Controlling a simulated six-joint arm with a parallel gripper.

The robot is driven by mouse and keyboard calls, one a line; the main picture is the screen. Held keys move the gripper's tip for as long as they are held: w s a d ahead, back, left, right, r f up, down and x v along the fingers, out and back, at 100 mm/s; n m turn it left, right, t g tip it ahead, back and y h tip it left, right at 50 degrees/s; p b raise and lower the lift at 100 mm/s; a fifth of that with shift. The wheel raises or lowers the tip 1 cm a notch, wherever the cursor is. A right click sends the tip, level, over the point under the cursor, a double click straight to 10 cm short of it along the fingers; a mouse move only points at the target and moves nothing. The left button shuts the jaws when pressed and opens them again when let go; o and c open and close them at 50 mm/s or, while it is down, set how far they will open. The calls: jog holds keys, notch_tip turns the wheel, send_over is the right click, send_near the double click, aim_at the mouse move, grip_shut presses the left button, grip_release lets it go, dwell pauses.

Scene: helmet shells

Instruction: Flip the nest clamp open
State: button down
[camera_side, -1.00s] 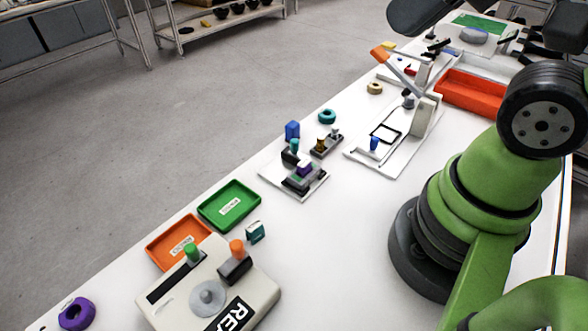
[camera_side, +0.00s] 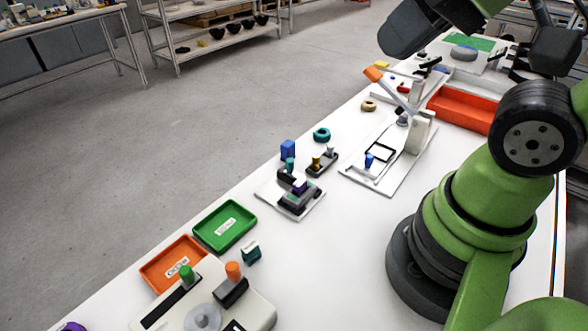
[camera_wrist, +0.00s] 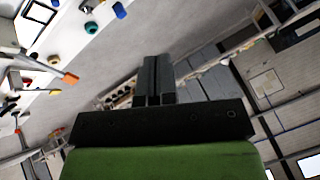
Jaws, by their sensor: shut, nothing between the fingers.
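A white plate (camera_side: 388,184) carries a black square frame (camera_side: 380,152), a small blue peg (camera_side: 369,160) and a white block (camera_side: 419,132). What looks like the clamp's lever, a pale arm with an orange grip (camera_side: 374,74), slants up and left from near this block. The orange grip also shows in the wrist view (camera_wrist: 70,78), at the left. My gripper (camera_wrist: 152,62) has its two dark fingers together with nothing between them. In the wrist view it lies right of the orange grip, apart from it. Its fingertips are not clearly visible in the side view.
Near the plate are a tan ring (camera_side: 369,106), a teal ring (camera_side: 321,134), a small fixture with coloured knobs (camera_side: 292,195) and a red-orange bin (camera_side: 462,110). A green tray (camera_side: 225,226) and an orange tray (camera_side: 170,262) lie nearer.

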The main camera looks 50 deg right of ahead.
jog(key=w+d+f+n+h, duration=0.5)
jog(key=w+d+f+n, duration=0.2)
jog(key=w+d+n, duration=0.3)
jog(key=n+g+y, duration=0.1)
jog(key=n+y, duration=0.7)
jog(key=n, duration=0.3)
send_near(292, 176)
jog(key=v, duration=0.4)
jog(key=shift+w+a+r, duration=0.1)
jog(key=shift+w+r, duration=0.05)
jog(key=shift+r, duration=0.15)
jog(key=shift+f, duration=0.1)
jog(key=x, duration=0.9)
jog(key=shift+w+a+f, duration=0.1)
jog(key=shift+f, duration=0.3)
